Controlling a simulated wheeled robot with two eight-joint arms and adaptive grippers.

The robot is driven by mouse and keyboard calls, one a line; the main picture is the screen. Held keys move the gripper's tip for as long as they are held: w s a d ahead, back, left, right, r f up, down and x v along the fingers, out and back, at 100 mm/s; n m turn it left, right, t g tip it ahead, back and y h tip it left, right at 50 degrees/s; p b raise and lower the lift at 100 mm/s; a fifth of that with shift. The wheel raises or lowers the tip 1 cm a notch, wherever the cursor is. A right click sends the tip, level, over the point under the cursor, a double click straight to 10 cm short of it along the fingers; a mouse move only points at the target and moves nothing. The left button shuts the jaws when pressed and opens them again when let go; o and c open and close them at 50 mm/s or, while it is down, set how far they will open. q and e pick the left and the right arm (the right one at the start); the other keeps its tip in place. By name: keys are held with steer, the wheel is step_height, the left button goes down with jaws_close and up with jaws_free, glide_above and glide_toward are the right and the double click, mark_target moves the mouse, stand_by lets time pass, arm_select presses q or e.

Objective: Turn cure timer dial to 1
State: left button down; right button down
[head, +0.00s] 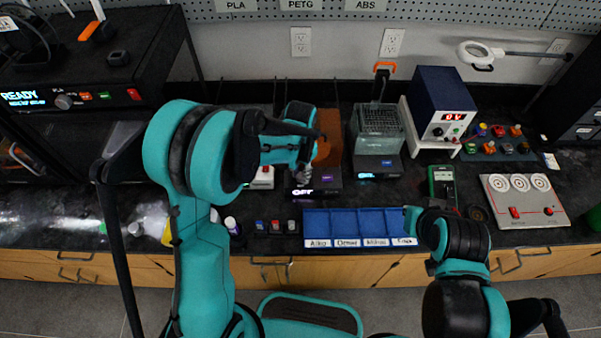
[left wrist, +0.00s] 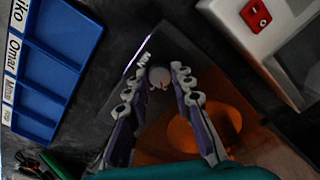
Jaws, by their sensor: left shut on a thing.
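The cure station (head: 328,150) is an orange-covered unit on a dark base, at the back of the bench. A lit display reading OFF (head: 302,192) shows on its front in the head view. The purple and grey fingers are closed on the dial from both sides. In the head view my left gripper (head: 303,174) is at the unit's front, and the dial is mostly hidden. I cannot read the dial's mark. My right gripper is not seen.
A white device with a red switch (head: 263,178) stands close on the left. A clear-walled container (head: 379,128) and a blue power supply (head: 443,100) stand to the right.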

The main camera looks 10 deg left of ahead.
mark_target(300, 176)
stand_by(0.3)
arm_select(q)
steer(key=c, duration=1.3)
jaws_free()
step_height(300, 176, up, 12)
